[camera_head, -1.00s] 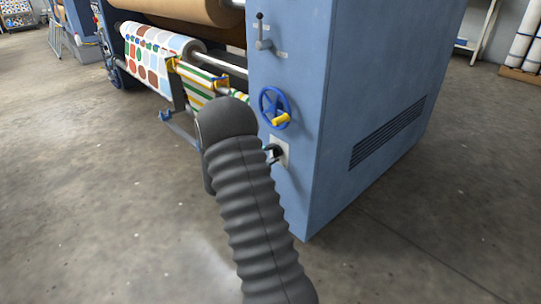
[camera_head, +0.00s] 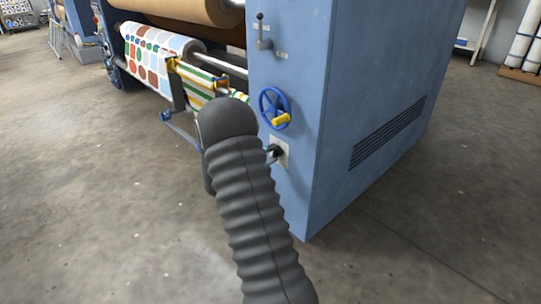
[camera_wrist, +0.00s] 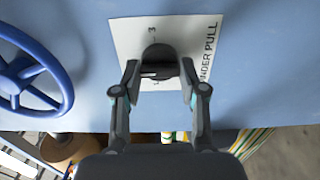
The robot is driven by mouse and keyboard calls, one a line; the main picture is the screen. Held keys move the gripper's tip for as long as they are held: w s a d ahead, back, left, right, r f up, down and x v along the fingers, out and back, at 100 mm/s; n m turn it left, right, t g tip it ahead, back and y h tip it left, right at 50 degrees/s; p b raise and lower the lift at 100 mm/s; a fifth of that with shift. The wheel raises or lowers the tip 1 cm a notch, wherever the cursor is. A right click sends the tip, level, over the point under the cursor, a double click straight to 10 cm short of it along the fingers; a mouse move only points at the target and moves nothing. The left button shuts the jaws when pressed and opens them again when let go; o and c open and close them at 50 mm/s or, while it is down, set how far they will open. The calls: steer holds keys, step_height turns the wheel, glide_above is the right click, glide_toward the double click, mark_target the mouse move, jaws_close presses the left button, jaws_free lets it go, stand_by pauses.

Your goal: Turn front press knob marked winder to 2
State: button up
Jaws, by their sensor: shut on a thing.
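The winder knob (camera_wrist: 158,55) is a dark round knob on a white plate (camera_wrist: 124,36) on the press's blue front. In the wrist view the plate reads "...NDER PULL" along its right side, with a "3" above the knob; other marks are partly hidden. My gripper (camera_wrist: 159,70) has a finger on each side of the knob and is shut on it. The knob's pointer cannot be made out. In the head view the plate (camera_head: 285,152) shows low on the panel, with the knob (camera_head: 277,151) partly behind my arm and gripper.
A blue handwheel (camera_head: 274,107) with a yellow grip sits just above the plate; it is at the left in the wrist view (camera_wrist: 30,77). A lever (camera_head: 262,36) is higher up. Printed fabric rolls (camera_head: 160,55) are to the left. The floor in front is clear.

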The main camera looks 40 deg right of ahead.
steer(key=o, duration=1.1)
steer(key=shift+o, duration=0.2)
steer(key=s+a, duration=0.1)
steer(key=a, duration=1.1)
